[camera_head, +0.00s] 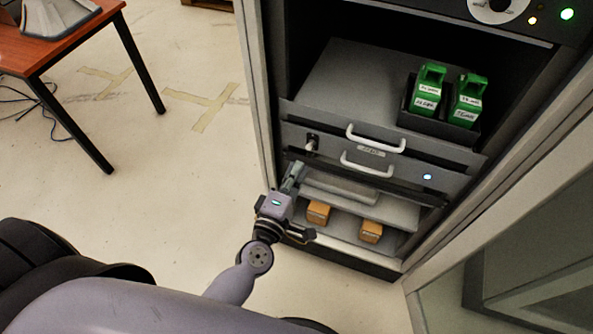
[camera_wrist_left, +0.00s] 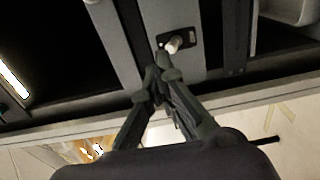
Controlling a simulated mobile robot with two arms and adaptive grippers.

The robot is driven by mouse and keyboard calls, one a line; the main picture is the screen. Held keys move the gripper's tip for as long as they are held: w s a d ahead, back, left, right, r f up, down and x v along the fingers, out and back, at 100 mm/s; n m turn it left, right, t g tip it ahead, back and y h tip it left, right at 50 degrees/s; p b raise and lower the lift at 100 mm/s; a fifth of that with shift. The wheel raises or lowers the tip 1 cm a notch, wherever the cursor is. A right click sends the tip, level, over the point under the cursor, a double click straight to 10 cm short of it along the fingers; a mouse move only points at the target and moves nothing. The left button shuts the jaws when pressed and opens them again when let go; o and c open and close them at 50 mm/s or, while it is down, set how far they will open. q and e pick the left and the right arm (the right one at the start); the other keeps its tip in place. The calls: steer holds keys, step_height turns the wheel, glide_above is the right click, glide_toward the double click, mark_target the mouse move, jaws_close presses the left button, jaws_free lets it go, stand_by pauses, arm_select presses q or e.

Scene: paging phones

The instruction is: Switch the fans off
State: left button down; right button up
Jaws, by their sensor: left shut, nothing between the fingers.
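A small switch (camera_head: 311,144) with a pale lever on a dark plate sits at the left end of a grey drawer front in the open cabinet. It also shows in the left wrist view (camera_wrist_left: 174,44), just beyond the fingertips. No label for fans is readable. My left gripper (camera_head: 294,171) is shut and empty, in front of the cabinet's left side and below the switch. In the left wrist view its closed fingertips (camera_wrist_left: 165,66) point at the switch, with a small apparent gap. My right gripper is not in view.
Two drawer handles, the upper (camera_head: 376,139) and the lower (camera_head: 366,165), stick out right of the switch. Green labelled units (camera_head: 428,92) stand above. A lower shelf holds small brown boxes (camera_head: 371,232). The cabinet's left post (camera_head: 256,95) is close by.

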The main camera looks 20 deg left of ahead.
mark_target(313, 133)
arm_select(q)
steer(key=w, duration=0.5)
steer(key=w+p, duration=0.1)
steer(key=w, duration=0.1)
steer(key=shift+w+r, duration=0.3)
steer(key=shift+w, duration=0.75)
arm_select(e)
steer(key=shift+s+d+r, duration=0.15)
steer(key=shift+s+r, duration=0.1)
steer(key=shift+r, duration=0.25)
